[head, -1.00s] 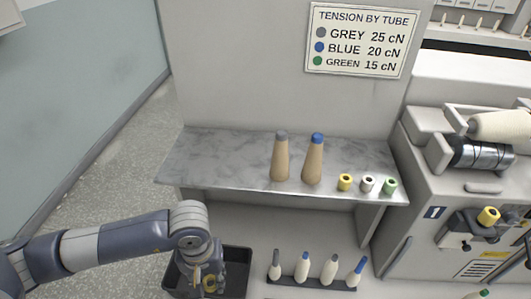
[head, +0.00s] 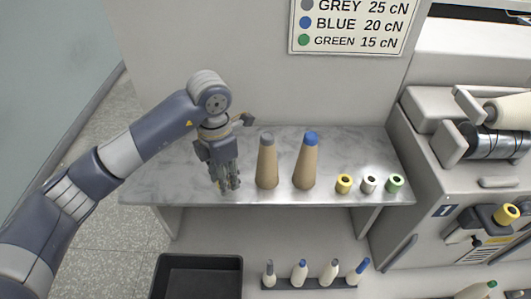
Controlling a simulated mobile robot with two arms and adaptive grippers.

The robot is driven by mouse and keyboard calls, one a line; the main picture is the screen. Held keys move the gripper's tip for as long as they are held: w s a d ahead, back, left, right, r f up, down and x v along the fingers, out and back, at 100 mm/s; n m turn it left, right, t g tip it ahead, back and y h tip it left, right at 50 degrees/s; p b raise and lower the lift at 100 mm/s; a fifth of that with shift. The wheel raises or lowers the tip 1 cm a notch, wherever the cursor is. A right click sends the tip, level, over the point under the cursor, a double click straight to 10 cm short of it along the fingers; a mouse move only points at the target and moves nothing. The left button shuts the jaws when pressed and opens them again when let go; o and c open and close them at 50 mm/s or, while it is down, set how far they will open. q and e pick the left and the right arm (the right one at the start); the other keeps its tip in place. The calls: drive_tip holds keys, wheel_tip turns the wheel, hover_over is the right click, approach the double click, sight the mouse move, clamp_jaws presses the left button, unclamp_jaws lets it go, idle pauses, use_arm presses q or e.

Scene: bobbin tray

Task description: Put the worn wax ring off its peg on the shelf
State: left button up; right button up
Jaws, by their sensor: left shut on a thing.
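My left gripper (head: 229,187) points down over the left part of the grey marbled shelf (head: 165,185), left of the two tall cones. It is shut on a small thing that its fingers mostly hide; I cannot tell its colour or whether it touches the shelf. A yellow ring (head: 506,214) sits on a peg on the machine at the right. Three small rings stand in a row on the shelf's right part: a yellow one (head: 344,183), a white one (head: 369,184) and a green one (head: 395,183). My right gripper is not in view.
A grey-tipped cone (head: 267,165) and a blue-tipped cone (head: 306,165) stand close to the right of my left gripper. Below are a black bin (head: 199,258) and a rack (head: 310,283) with several bobbins. The shelf's left end is clear.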

sight(178, 177)
use_arm(q)
drive_tip(key=shift+w+d+r, duration=0.1)
drive_tip(key=shift+r, duration=0.1)
drive_tip(key=shift+a, duration=0.2)
drive_tip(key=w+a+p, duration=0.1)
drive_tip(key=a, duration=0.4)
drive_tip(key=w+a+f+p, duration=0.1)
drive_tip(key=w+a+p, duration=0.1)
drive_tip(key=a, duration=0.2)
drive_tip(key=w+a+p, duration=0.1)
drive_tip(key=w+a, duration=0.1)
drive_tip(key=a, duration=0.3)
drive_tip(key=shift+a+f, duration=0.2)
drive_tip(key=shift+a, duration=0.15)
drive_tip(key=shift+f+p, duration=1.05)
drive_tip(key=shift+f, duration=0.75)
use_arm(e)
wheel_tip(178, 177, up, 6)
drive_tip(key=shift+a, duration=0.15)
use_arm(q)
drive_tip(key=shift+f, duration=0.15)
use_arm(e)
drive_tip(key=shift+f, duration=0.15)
use_arm(q)
drive_tip(key=o, duration=0.7)
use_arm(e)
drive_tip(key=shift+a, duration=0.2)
